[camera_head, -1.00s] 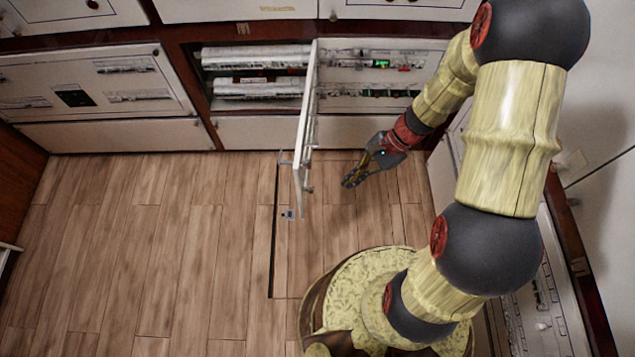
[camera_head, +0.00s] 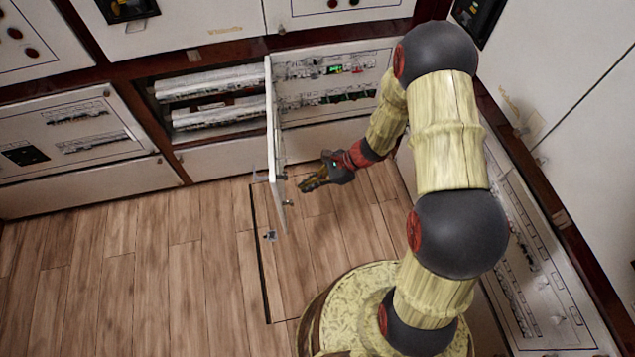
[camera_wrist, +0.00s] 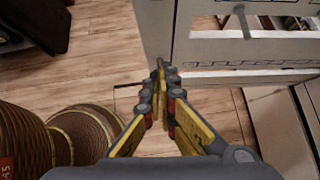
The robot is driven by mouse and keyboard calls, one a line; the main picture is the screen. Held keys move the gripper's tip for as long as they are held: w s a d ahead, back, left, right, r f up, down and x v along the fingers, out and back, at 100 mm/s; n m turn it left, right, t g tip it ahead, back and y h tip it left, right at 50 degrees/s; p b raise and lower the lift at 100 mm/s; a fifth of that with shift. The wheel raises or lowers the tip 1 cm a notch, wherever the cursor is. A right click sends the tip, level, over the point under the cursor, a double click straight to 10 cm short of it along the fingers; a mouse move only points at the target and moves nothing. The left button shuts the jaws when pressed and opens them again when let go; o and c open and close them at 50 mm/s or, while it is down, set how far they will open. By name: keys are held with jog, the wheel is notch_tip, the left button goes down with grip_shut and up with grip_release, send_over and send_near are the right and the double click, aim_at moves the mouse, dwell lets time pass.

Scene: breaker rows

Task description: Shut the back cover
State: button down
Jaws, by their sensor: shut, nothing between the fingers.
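The back cover (camera_head: 275,150) is a white hinged panel on the back row of cabinets. In the head view it stands open, jutting out edge-on toward me, with an open compartment (camera_head: 215,105) of white breaker rows to its left. My gripper (camera_head: 303,187) is shut and empty, to the right of the cover near its outer end. In the wrist view the gripper (camera_wrist: 160,72) points at the cover's edge, and the white cover (camera_wrist: 245,45) fills the upper right. Whether the fingertips touch the cover cannot be told.
A breaker panel with a green display (camera_head: 335,85) is right of the cover. Closed white panels (camera_head: 75,140) stand at the left, and more line the right wall (camera_head: 530,265). The wooden floor (camera_head: 130,275) is clear at left. A floor hatch latch (camera_head: 269,236) lies below the cover.

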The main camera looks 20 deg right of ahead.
jog(key=shift+w+a+f+b, duration=0.15)
jog(key=shift+a+f+b, duration=0.1)
jog(key=shift+a, duration=0.65)
jog(key=shift+w+a+f+b, duration=0.2)
jog(key=shift+a+b, duration=0.1)
jog(key=shift+a, duration=0.6)
jog(key=shift+w+a+f+b, duration=0.1)
jog(key=shift+a+f+b, duration=0.15)
jog(key=shift+a, duration=0.65)
